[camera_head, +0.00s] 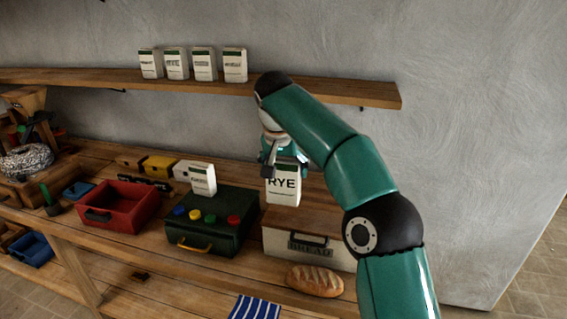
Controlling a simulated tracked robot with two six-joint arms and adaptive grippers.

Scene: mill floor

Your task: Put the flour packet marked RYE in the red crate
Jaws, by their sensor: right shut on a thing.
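The flour packet marked RYE (284,188) is white with a dark green top band and black letters. My right gripper (283,166) is shut on its top and holds it upright, in front of the lid of the bread box in the picture. I cannot tell whether the packet touches the box. The red crate (122,216) stands on the bench to the left, and its visible inside looks empty. My left gripper is not in view.
A dark green box (208,238) with coloured knobs stands between the red crate and the bread box (289,242). A loaf (315,281) lies in front. Several white packets (204,65) stand on the wall shelf (330,91).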

